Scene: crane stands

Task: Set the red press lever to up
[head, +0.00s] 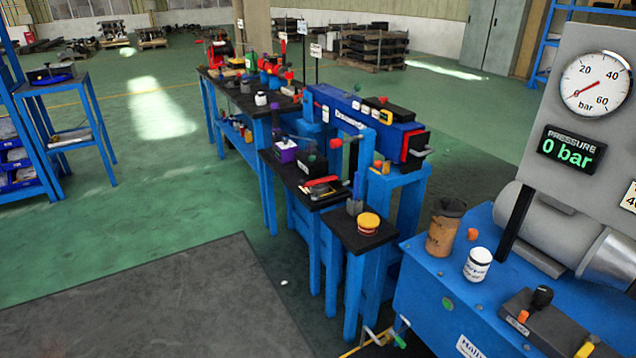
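A small red machine that may be a press (217,50) stands at the far end of the long dark-topped bench; its lever is too small to make out. Nearer, a lever with a red knob (336,143) sticks out by the blue frame (350,115) at the middle stand. I cannot tell for certain which of these is the press lever, nor its setting. Neither of my grippers shows in the head view.
The blue hydraulic unit (470,290) at right carries a pressure gauge (597,84), a 0 bar display (571,148), a brown jug (445,228) and a white jar (477,264). A yellow-topped button (369,223) sits on the nearest stand.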

